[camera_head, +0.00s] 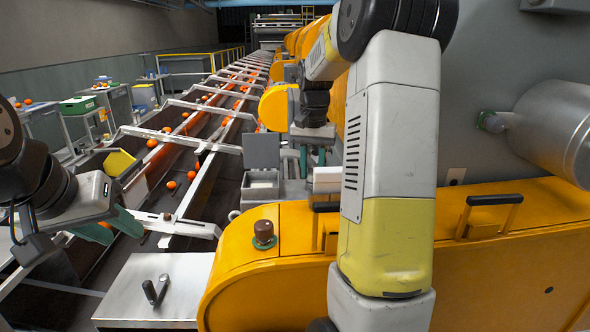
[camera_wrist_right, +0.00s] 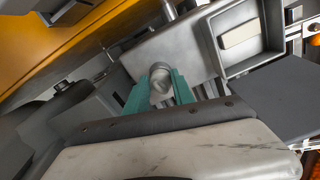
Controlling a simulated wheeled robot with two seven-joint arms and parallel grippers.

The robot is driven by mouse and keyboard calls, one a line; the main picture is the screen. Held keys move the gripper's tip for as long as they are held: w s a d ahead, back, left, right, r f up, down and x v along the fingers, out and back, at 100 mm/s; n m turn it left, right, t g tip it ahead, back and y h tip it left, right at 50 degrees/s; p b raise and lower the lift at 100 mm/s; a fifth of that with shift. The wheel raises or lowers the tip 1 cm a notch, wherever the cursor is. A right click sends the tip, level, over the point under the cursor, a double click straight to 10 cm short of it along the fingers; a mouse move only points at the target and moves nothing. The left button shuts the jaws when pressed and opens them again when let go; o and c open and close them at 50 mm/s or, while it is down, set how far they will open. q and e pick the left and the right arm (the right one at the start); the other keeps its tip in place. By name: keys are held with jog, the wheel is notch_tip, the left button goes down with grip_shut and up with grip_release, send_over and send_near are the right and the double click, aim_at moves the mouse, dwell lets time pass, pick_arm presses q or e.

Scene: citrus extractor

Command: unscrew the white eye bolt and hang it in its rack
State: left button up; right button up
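My right gripper (camera_head: 313,160) is beyond my right arm, low over grey metal parts beside the conveyor. In the right wrist view its two teal fingers (camera_wrist_right: 161,88) stand on either side of a pale, round metal piece (camera_wrist_right: 160,86). I cannot tell whether they grip it or whether it is the white eye bolt. A small pale ring (camera_head: 234,214) shows at the edge of the grey part near the orange housing; its identity is unclear. My left gripper (camera_head: 118,205) hangs over the conveyor at left, nothing visible in it. I cannot make out the rack.
A grey open box (camera_head: 263,180) with a pale block inside stands left of my right gripper and shows in the wrist view (camera_wrist_right: 240,40). An orange housing (camera_head: 270,250) with a brown knob (camera_head: 263,231) and black handles (camera_head: 490,200) fills the front right. Oranges lie along the conveyor (camera_head: 190,145).

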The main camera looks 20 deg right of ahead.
jog(key=n, duration=0.6)
jog(key=shift+d, duration=0.15)
jog(key=n, duration=0.6)
jog(key=o, duration=0.7)
jog(key=shift+o, duration=0.2)
jog(key=m, duration=0.6)
jog(key=shift+m, duration=0.4)
jog(key=m, duration=0.5)
